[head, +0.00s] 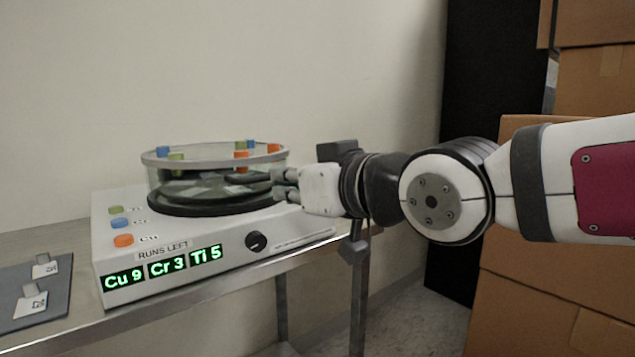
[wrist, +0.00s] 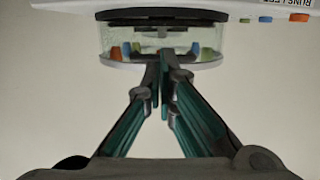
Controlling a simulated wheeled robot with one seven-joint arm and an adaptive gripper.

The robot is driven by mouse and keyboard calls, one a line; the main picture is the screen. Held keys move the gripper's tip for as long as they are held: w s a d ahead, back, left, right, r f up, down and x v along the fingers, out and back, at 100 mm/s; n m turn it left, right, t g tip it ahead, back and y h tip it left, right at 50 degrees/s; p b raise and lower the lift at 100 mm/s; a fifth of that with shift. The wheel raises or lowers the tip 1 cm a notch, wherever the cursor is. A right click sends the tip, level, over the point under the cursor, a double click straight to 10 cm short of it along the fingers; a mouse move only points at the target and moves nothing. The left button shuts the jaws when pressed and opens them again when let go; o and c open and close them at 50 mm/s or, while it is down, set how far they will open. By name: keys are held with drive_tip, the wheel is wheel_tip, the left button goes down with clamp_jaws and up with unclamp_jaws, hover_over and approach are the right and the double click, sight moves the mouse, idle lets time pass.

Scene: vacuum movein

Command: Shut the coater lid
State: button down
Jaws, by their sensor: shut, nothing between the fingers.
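The coater (head: 215,250) is a white box with a sloped front, standing on a metal table. On top is a round clear-walled chamber (head: 165,180) with a pale upper rim and a black base ring (head: 180,210). Blue, green and orange blocks show near its rim. A dark plate shows inside it. I cannot tell which part is the lid or how it sits. My gripper (head: 280,184) is shut and empty at the chamber's right side; contact is unclear. In the wrist view the chamber (wrist: 150,43) appears upside down, beyond my closed fingertips (wrist: 163,65).
A grey mat (head: 50,285) with two small tagged pieces lies left of the coater. The front panel has a black knob (head: 256,241) and a green readout (head: 163,268). Cardboard boxes (head: 555,305) and a dark upright panel (head: 490,80) stand at the right. A wall is behind.

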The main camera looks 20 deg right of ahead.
drive_tip(key=v, duration=0.8)
drive_tip(key=s+d+f+m+g+h, duration=0.2)
drive_tip(key=s+f+g+h, duration=0.35)
drive_tip(key=f, duration=0.85)
drive_tip(key=s+f+m+g+y+p, duration=0.1)
drive_tip(key=s+f+g, duration=0.2)
drive_tip(key=s+g, duration=0.35)
drive_tip(key=s+f+g+p, duration=0.1)
drive_tip(key=s+f+g, duration=0.2)
drive_tip(key=s, duration=0.6)
wheel_tip(320, 180, up, 39)
drive_tip(key=t+p, duration=0.4)
drive_tip(key=p, duration=3.3)
drive_tip(key=shift+d, duration=0.2)
drive_tip(key=shift+w+a, duration=0.1)
